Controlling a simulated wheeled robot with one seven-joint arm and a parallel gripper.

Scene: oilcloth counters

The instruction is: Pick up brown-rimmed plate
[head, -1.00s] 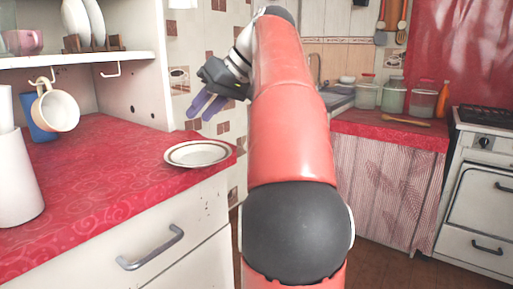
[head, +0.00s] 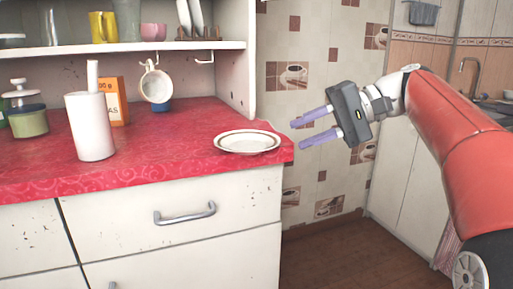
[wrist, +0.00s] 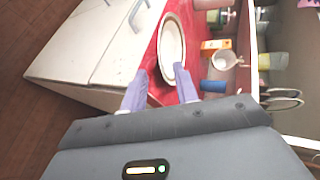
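The brown-rimmed plate (head: 247,141) is white with a dark rim line and lies flat on the red counter (head: 190,168), near its right end. It also shows in the wrist view (wrist: 172,45), ahead of the fingers. My gripper (head: 297,133) is open, with two purple fingers apart and nothing between them. It is to the right of the plate, past the counter's end, with its fingertips pointing left toward the plate. In the wrist view my gripper (wrist: 160,73) has the plate beyond its fingertips, not touching it.
A white cylinder (head: 91,127), an orange box (head: 116,100) and a green canister (head: 27,118) stand on the counter's left. A cream mug (head: 156,86) hangs below the shelf (head: 120,47). The side panel (head: 232,75) rises behind the plate. The counter around the plate is clear.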

